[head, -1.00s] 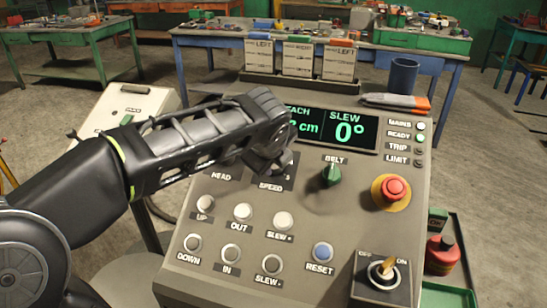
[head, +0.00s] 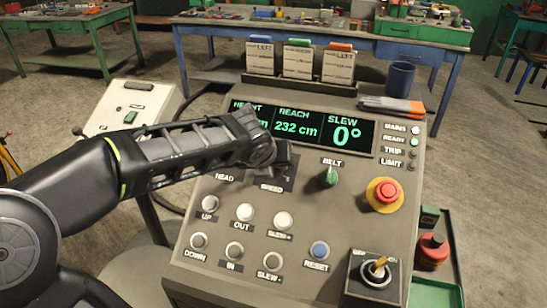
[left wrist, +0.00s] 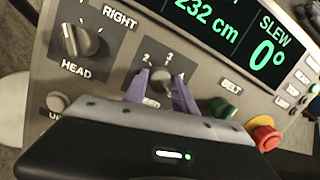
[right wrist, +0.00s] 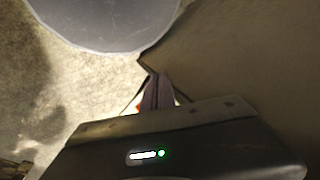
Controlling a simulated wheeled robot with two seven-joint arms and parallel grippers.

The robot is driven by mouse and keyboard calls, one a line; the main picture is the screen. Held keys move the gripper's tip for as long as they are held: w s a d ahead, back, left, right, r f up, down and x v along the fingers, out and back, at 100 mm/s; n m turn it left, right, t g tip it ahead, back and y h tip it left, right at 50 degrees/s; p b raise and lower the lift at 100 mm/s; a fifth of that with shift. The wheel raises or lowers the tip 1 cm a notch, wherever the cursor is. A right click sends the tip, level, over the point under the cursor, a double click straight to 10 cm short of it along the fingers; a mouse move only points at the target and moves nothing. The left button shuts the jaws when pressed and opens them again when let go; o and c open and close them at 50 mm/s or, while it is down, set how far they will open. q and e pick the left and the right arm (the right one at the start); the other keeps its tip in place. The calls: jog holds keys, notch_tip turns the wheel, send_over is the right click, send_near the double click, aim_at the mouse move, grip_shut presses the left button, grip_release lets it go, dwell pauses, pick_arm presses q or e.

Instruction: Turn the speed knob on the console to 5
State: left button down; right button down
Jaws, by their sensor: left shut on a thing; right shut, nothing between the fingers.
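The speed knob (left wrist: 160,76) shows in the left wrist view, a small dark knob with a grey top on a dark dial plate marked 2, 3 and 4. My left gripper (left wrist: 161,86) is shut on it, with one purple finger on each side. Which number the knob points at is not clear. In the head view my left gripper (head: 283,158) covers the knob above the SPEED label, on the sloped console (head: 225,265). My right gripper (right wrist: 158,90) is shut and empty, away from the knob, beside a plain brownish surface.
The head knob (left wrist: 82,40) is left of the speed knob, and the green belt knob (head: 328,178) is right of it. The display (head: 305,126) reads reach 232 cm, slew 0°.

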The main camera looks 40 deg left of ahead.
pick_arm(q)
jog(key=shift+m, duration=0.3)
jog(key=c, duration=1)
grip_release()
jog(key=shift+r, duration=0.1)
jog(key=v, duration=0.7)
jog(key=shift+s+r, duration=0.25)
